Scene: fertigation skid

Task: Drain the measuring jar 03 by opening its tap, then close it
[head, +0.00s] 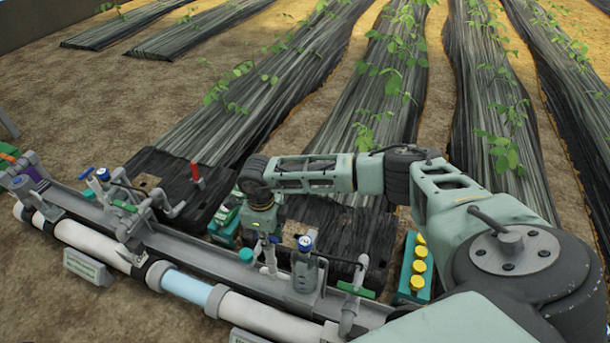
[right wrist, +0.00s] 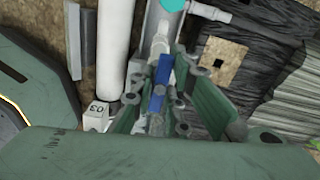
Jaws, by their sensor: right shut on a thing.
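My right gripper (head: 267,244) reaches down over the pipe skid (head: 190,257) in the head view. In the right wrist view its green fingers (right wrist: 160,104) are closed around a narrow blue tap handle (right wrist: 158,90), roughly in line with the fingers. A white tag marked 03 (right wrist: 97,112) is beside the left finger. The handle is hidden by the gripper in the head view. Jar 03 and its liquid level cannot be made out clearly. My left gripper is not in view.
A dark bottle-like part with a blue top (head: 304,262) stands just right of my right gripper. A crate with yellow caps (head: 403,281) is further right. A red-handled part (head: 196,175) stands to the left. Planted rows lie behind.

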